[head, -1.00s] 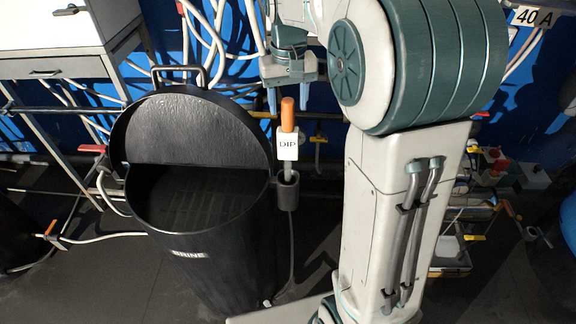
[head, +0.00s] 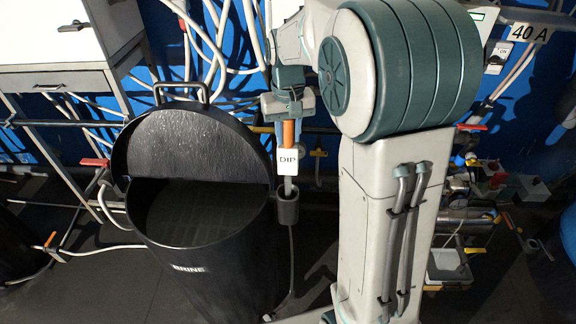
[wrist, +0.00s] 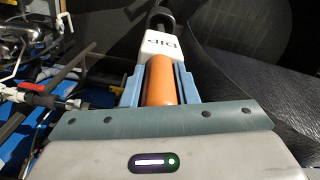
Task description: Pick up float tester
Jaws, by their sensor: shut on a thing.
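The float tester (head: 288,160) has an orange handle and a white tag reading DIP. It stands upright, with its lower end in a small dark holder (head: 287,208) on the right side of the brine barrel. My gripper (head: 288,128) is above the holder, its blue fingers on either side of the orange handle. In the wrist view my gripper (wrist: 159,82) is shut on the float tester (wrist: 160,85), with the orange handle between the fingers and the tag just beyond them. The tester's lower part is hidden inside the holder.
The black brine barrel (head: 225,255) stands left of the holder with its lid (head: 190,140) raised at the back. A white cabinet (head: 60,80) is at the upper left. Pipes and hoses line the blue wall. Dark floor is open at the lower left.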

